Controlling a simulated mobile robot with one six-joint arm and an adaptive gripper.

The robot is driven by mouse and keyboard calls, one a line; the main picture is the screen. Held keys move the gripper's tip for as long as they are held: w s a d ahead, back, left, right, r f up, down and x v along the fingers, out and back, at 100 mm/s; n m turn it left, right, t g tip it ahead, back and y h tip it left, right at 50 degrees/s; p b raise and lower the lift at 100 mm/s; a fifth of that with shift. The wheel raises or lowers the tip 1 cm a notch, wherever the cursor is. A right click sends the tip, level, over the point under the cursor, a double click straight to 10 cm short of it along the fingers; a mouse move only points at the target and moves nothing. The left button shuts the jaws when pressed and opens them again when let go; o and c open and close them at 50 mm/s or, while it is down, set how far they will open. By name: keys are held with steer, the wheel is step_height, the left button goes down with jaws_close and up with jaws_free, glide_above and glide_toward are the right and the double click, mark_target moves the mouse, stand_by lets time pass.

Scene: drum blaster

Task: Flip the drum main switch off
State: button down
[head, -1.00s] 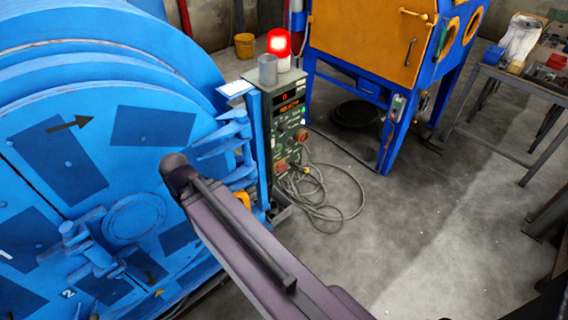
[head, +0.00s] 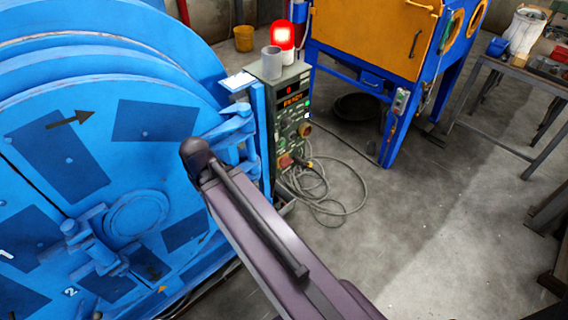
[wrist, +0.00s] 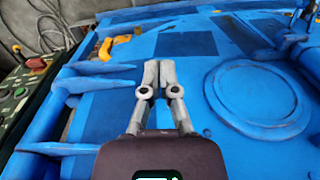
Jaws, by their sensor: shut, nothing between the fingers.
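The green control panel (head: 292,115) stands upright beside the blue drum machine (head: 120,120). It has a lit display, several small buttons, a round knob (head: 304,130) and a red part (head: 285,160) low down. I cannot tell which of these is the main switch. Part of the panel also shows at the left edge of the wrist view (wrist: 14,103). My gripper (wrist: 157,66) is shut and empty in the wrist view, in front of the drum's blue door and to the right of the panel. In the head view my arm hides the gripper.
Grey cables (head: 335,195) lie on the floor by the panel. A blue and orange cabinet (head: 365,35) stands behind, with a worktable (head: 510,75) at right. A yellow handle (wrist: 118,45) sits near the drum door.

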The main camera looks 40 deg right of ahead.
steer(key=w+d+f+t+y+b, duration=0.1)
steer(key=w+d+f+b, duration=0.25)
steer(key=d, duration=0.35)
steer(key=w+d+f+t+b, duration=0.2)
steer(key=w+d+f+b, duration=0.15)
steer(key=d, duration=0.35)
steer(key=w+d+f+t+y+b, duration=0.1)
steer(key=w+d+f+b, duration=0.25)
steer(key=d+b, duration=0.2)
steer(key=d+f+t+h+b, duration=0.1)
steer(key=d+b, duration=0.3)
steer(key=d, duration=0.7)
steer(key=s+d+f+t+b, duration=0.1)
steer(key=d+f+t+b, duration=0.2)
steer(key=d, duration=0.9)
steer(key=shift+d+f+n+t+h+b, duration=0.3)
steer(key=shift+f+n+t+h+b, duration=0.1)
steer(key=shift+f+b, duration=0.05)
steer(key=shift+f, duration=0.1)
steer(key=b, duration=0.7)
glide_above(285, 165)
step_height(285, 165, down, 7)
steer(key=shift+w+f, duration=0.1)
steer(key=shift+f, duration=0.05)
steer(key=shift+f+b, duration=1.8)
steer(key=shift+b, duration=0.2)
